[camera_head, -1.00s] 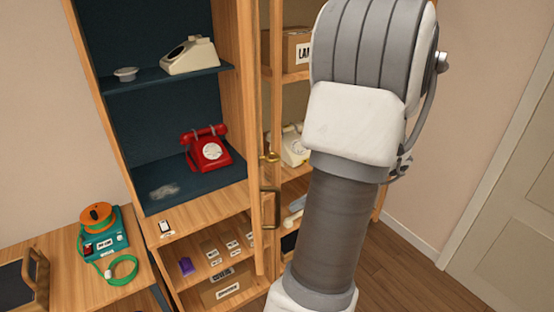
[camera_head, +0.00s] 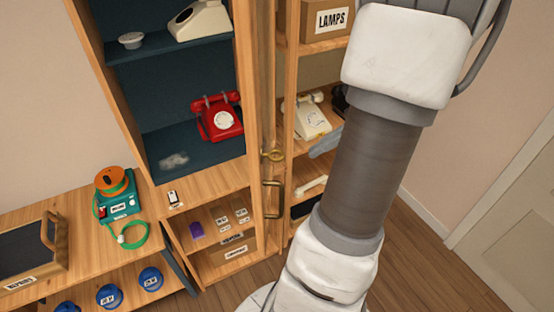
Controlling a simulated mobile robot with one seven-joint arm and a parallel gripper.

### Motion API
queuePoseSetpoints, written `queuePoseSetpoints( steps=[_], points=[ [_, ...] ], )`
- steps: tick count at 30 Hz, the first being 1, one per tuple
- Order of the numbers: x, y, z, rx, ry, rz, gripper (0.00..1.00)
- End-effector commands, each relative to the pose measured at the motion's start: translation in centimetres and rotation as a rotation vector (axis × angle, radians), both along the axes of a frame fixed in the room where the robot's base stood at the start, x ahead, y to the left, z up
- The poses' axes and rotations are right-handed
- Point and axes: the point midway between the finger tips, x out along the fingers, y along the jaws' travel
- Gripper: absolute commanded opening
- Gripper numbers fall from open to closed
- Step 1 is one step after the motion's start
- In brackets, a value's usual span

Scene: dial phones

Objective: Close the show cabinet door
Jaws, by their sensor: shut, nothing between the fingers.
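The show cabinet (camera_head: 190,190) is a tall wooden case with dark blue shelves, left of centre. A red dial phone (camera_head: 219,118) stands on its lower blue shelf and a cream phone (camera_head: 200,20) on the upper one. Its front is uncovered. The door seems to be the narrow upright panel at its right side, swung open and seen nearly edge-on. A brass latch (camera_head: 273,155) and a dark handle (camera_head: 273,199) show there. My arm rises on the right, apart from the handle in the picture. My gripper is outside the view.
A wooden shelf unit right of the cabinet holds a LAMPS box (camera_head: 327,18) and a cream dial phone (camera_head: 311,117). A low bench (camera_head: 75,240) at left carries a teal device with an orange reel (camera_head: 113,190). Bare floor (camera_head: 425,265) and a pale door (camera_head: 515,225) are at right.

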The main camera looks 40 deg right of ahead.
Motion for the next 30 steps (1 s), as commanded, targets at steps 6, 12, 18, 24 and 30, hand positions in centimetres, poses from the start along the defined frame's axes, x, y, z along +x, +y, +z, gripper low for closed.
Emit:
queuePoseSetpoints(
  steps=[6,12,18,24,30],
  points=[
    [2.2,2.4,-3.2,0.006,0.003,0.002,0.00],
    [4.3,4.5,-6.2,0.006,0.003,0.002,0.00],
    [6.3,6.4,-5.8,0.001,0.001,0.000,0.00],
    [6.9,7.1,-5.9,0.001,0.002,0.001,0.00],
    [7.0,7.1,-6.0,0.001,0.002,-0.001,0.00]
  ],
)
